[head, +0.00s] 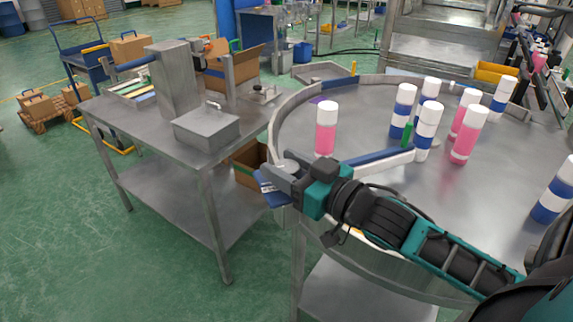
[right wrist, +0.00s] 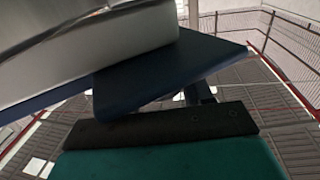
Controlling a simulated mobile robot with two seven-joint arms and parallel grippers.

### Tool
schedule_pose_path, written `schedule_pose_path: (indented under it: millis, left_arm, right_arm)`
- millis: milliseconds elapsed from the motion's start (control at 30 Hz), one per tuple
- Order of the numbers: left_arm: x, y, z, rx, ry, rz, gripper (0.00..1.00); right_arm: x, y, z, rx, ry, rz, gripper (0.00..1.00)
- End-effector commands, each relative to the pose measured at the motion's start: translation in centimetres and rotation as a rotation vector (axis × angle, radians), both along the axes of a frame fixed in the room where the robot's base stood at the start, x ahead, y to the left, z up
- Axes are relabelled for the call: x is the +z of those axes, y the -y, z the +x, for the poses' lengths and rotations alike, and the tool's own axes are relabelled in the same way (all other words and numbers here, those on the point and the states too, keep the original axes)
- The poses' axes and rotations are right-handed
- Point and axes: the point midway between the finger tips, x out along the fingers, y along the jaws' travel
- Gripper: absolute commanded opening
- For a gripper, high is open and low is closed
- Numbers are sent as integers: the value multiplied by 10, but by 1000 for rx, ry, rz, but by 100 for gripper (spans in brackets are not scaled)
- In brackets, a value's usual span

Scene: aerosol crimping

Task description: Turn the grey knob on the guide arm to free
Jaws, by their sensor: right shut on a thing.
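The guide arm (head: 385,158), a blue and white bar, reaches over the round steel table from its near left rim. My right gripper (head: 279,183) is at that rim, at the guide arm's outer end. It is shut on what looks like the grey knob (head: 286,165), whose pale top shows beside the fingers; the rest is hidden. I cannot read the knob's setting. In the right wrist view, a large pale grey part (right wrist: 95,50) and a dark blue plate (right wrist: 165,70) sit close in front of the gripper. My left gripper is not in view.
The round table (head: 370,210) carries several pink-filled cans and several blue-banded white cans; a pink can (head: 326,130) stands nearest the guide arm. A green post (head: 407,133) stands by the bar's far end. A steel bench (head: 150,130) with a metal box (head: 206,127) is at left.

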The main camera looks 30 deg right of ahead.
Motion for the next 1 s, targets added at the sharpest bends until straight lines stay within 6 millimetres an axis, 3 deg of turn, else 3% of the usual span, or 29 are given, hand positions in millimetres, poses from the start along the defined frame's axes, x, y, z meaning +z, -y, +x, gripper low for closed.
schedule_pose_path:
  millis: [267, 300, 500, 800, 1000]
  left_arm:
    - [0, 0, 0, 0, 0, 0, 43]
    - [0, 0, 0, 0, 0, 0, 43]
    - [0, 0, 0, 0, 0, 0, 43]
    - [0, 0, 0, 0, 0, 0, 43]
    - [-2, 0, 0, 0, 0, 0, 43]
  right_arm:
    - [1, 0, 0, 0, 2, 0, 20]
    - [1, 0, 0, -1, 2, 0, 53]
    - [0, 0, 0, -1, 1, 0, 71]
    - [0, 1, -2, -1, 0, 1, 71]
    - [-2, 5, -18, -1, -2, 0, 71]
